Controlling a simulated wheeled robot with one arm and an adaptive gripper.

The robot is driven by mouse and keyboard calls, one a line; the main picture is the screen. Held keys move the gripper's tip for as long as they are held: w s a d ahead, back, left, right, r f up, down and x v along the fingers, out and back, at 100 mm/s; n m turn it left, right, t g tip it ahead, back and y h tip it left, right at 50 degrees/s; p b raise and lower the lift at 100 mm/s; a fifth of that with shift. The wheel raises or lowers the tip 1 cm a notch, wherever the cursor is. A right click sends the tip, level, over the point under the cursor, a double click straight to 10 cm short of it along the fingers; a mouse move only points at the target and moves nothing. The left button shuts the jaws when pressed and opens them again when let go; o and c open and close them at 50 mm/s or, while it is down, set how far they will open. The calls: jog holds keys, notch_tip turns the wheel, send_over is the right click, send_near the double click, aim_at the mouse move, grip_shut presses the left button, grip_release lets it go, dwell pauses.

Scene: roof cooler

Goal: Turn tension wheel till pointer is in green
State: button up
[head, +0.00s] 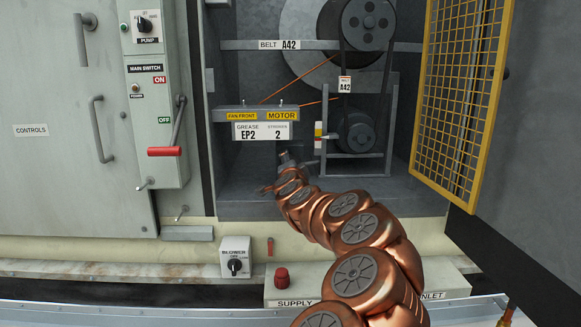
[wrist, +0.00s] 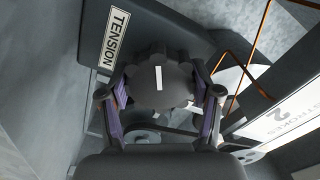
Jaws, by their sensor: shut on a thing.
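The tension wheel (wrist: 150,72) is a dark grey, lobed knob with a white mark on its face. It sits in front of a dark plate with a TENSION label (wrist: 115,38) in the wrist view. My gripper (wrist: 161,95) is shut on the wheel, one finger on each side of it. In the head view my gripper (head: 286,165) is inside the open cabinet, below the grease label, and hides the wheel. A small coloured strip (head: 318,130) stands left of the lower pulley. Its pointer is too small to make out.
The belt pulleys (head: 356,130) and their frame are right of my gripper. The grease label bar (head: 262,115) with thin copper lines is just above it. A yellow mesh door (head: 460,90) stands open at the right. A red-handled main switch (head: 165,151) is at the left.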

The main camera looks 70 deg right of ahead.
dwell(0.4)
jog(key=o, duration=1.1)
jog(key=shift+o, duration=0.2)
jog(key=v, duration=0.7)
jog(key=shift+a, duration=0.2)
